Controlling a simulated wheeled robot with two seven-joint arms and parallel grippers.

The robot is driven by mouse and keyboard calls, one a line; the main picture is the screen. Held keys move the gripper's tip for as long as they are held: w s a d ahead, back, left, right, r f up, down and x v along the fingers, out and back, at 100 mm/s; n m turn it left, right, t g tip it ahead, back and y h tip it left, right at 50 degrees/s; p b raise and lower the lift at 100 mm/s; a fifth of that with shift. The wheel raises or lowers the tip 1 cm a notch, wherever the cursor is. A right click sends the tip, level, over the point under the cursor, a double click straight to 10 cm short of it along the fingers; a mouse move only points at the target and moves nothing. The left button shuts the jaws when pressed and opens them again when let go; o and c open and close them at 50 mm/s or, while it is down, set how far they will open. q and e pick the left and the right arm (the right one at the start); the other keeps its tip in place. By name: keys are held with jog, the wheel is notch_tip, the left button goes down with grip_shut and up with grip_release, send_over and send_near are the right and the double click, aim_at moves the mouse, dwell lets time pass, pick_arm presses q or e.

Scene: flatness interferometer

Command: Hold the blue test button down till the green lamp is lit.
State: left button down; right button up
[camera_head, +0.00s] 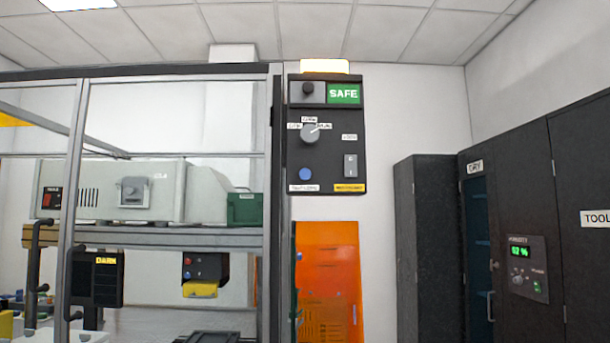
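A dark control panel (328,135) is mounted upright at the middle of the view. The round blue button (305,174) is at its lower left, above a small white label too small to read surely. Nothing touches the button. A green sign reading SAFE (343,94) is at the panel's upper right and looks bright. I cannot tell whether this sign is the green lamp, and I see no separate green lamp on the panel. Neither of my grippers is in view.
The panel also has a grey rotary knob (309,133), a rocker switch (350,166) and an amber light (325,66) on top. A metal frame (272,180) stands left, with an orange sheet (327,280) below. Dark cabinets (428,240) stand right.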

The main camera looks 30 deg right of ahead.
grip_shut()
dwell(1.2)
